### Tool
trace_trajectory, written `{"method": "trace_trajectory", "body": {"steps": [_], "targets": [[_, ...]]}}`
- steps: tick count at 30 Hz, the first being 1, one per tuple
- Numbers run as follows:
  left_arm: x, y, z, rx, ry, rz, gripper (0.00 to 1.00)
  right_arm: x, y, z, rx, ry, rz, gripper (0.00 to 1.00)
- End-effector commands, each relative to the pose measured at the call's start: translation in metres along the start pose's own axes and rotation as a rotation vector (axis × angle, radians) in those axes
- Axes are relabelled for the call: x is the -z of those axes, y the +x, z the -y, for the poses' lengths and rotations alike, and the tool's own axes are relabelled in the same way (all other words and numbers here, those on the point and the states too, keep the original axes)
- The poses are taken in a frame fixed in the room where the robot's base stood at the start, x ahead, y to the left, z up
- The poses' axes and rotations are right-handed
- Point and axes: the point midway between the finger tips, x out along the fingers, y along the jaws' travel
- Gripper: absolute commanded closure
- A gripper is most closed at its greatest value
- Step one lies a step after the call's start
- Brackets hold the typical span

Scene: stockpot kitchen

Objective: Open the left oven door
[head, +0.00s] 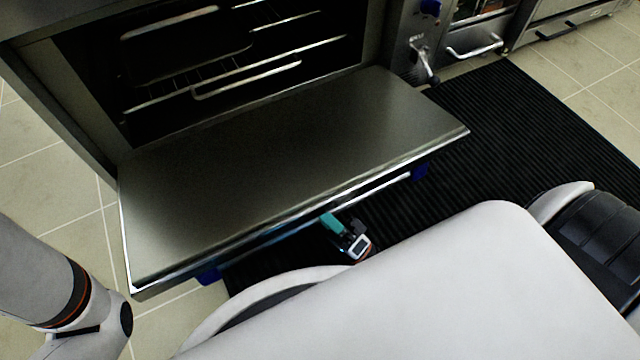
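The left oven door (290,165) is folded down and lies about level in front of the dark oven cavity (220,60), with its inner face up. Its handle bar (380,186) runs along the front edge, below the door, between blue end mounts. One gripper (345,235) shows just under the front edge near the middle of the handle, with a teal fingertip part. Which arm it belongs to is hidden by my body, and whether its fingers are on the handle cannot be told. My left arm comes in at the lower left, with its hand out of sight.
Wire racks (240,75) sit inside the oven. A black ribbed mat (530,130) covers the floor at right, with beige tiles around. My body is close to the door.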

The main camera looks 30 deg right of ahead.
Motion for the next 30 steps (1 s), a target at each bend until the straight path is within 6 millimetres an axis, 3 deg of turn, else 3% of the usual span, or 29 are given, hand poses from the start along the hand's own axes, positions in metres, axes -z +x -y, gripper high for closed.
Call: {"method": "trace_trajectory", "body": {"steps": [14,30], "targets": [[0.004,0.009,-0.002,-0.001,0.000,-0.003,0.42,-0.001,-0.006,-0.002,0.001,-0.001,-0.001,0.54],[0.017,0.046,-0.010,0.000,0.001,-0.003,0.42,-0.015,-0.099,-0.056,0.003,0.001,-0.001,0.54]]}}
